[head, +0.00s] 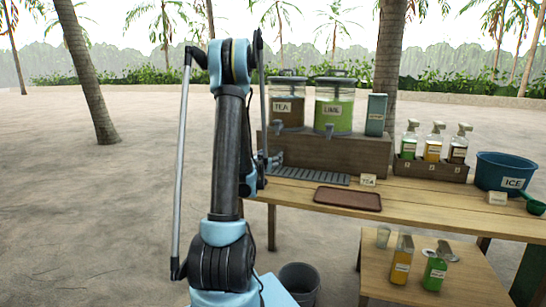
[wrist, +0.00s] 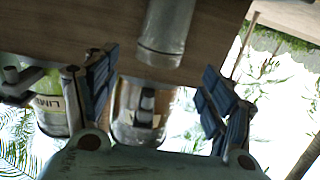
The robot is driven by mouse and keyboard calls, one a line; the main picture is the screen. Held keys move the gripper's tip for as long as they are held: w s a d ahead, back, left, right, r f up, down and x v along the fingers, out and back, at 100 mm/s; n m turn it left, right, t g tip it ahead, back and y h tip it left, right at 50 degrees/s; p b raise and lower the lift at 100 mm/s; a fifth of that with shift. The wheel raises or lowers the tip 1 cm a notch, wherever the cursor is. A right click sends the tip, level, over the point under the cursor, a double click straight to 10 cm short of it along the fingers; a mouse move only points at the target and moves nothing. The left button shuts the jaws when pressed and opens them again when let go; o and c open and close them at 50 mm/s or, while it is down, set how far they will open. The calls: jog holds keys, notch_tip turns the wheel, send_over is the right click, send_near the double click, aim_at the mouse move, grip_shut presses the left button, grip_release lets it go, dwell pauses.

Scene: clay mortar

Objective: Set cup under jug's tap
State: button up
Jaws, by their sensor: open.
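The jug labelled TEA (head: 287,104) stands on a wooden riser, next to the green jug labelled LIME (head: 334,104). The wrist view is upside down. In it a clear cup (wrist: 167,32) stands upright in front of the riser, and the middle jug's dark tap (wrist: 146,102) shows above it in the world, slightly to one side. I cannot tell whether they line up exactly. My gripper (wrist: 157,88) is open, its blue-padded fingers apart on either side of the view, with the cup around and beyond the tips. In the head view my gripper (head: 272,160) is partly hidden by my arm, and this cup is not visible.
A drip grate (head: 305,175) lies before the riser (head: 335,153), with a TEA card (head: 368,180) and brown tray (head: 347,199) nearby. Spray bottles and an ICE tub (head: 506,172) stand right. Another glass (head: 383,237) and two bottles are on the lower table.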

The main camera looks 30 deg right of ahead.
jog(key=s+a+r+g+y, duration=0.35)
jog(key=s+a, duration=0.65)
jog(key=a, duration=0.5)
jog(key=s+a+f+n+g+y, duration=0.2)
jog(key=s+a+f+n+y, duration=0.1)
jog(key=s+a, duration=0.5)
jog(key=s+a+f+n+g+y, duration=0.2)
jog(key=s+a+f+n+y, duration=0.1)
jog(key=s+a, duration=0.6)
jog(key=s+a+f+n+g+y, duration=0.2)
jog(key=s+a+f+n+y, duration=0.2)
jog(key=a, duration=0.8)
jog(key=s+f, duration=0.2)
jog(key=s, duration=0.2)
jog(key=shift+s+a+f, duration=0.15)
jog(key=shift+s+f, duration=0.05)
jog(key=shift+s, duration=0.15)
